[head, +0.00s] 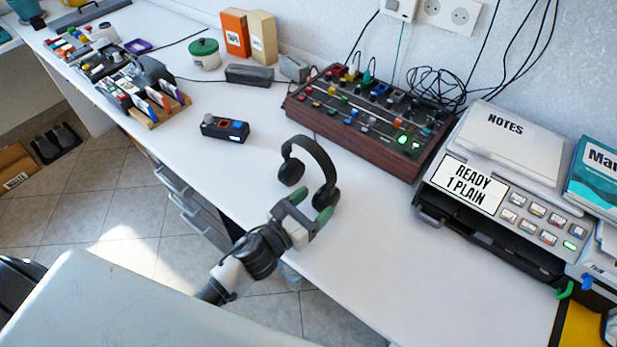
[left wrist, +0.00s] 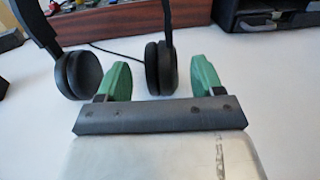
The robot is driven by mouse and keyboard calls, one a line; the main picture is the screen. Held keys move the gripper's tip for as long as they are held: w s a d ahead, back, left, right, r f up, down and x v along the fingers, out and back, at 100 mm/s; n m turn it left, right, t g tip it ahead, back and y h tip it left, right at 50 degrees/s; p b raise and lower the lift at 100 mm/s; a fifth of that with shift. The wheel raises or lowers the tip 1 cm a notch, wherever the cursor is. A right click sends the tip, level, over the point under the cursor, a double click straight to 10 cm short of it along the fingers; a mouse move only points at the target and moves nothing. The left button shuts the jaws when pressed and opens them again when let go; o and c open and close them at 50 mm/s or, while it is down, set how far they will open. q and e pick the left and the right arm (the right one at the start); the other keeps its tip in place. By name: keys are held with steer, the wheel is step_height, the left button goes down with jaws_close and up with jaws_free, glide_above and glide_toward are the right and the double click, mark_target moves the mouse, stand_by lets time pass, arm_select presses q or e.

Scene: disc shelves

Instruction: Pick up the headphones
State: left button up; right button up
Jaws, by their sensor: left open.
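The black headphones (head: 322,162) stand on the white desk near its front edge, with the headband arching up and an ear cup at each side. My left gripper (head: 310,204) is open beside the right ear cup, at the front of the headphones. In the left wrist view, the headphones (left wrist: 160,68) have one ear cup between my green fingertips (left wrist: 160,80) and slightly beyond them. The other ear cup lies outside, to the left of the left finger. I cannot tell whether the fingers touch the headphones. My right gripper is not in view.
A mixer with colored knobs (head: 370,115) stands behind the headphones, and a printer (head: 500,190) to the right. A small black box with buttons (head: 225,128) lies to the left. The desk (head: 350,250) is clear to the front right.

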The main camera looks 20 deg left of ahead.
arm_select(q)
steer(key=x, duration=0.4)
steer(key=shift+w+d, duration=0.1)
steer(key=shift+w, duration=0.1)
steer(key=shift+c, duration=0.5)
steer(key=c, duration=1)
steer(key=shift+r+p, duration=0.1)
steer(key=shift+p, duration=0.2)
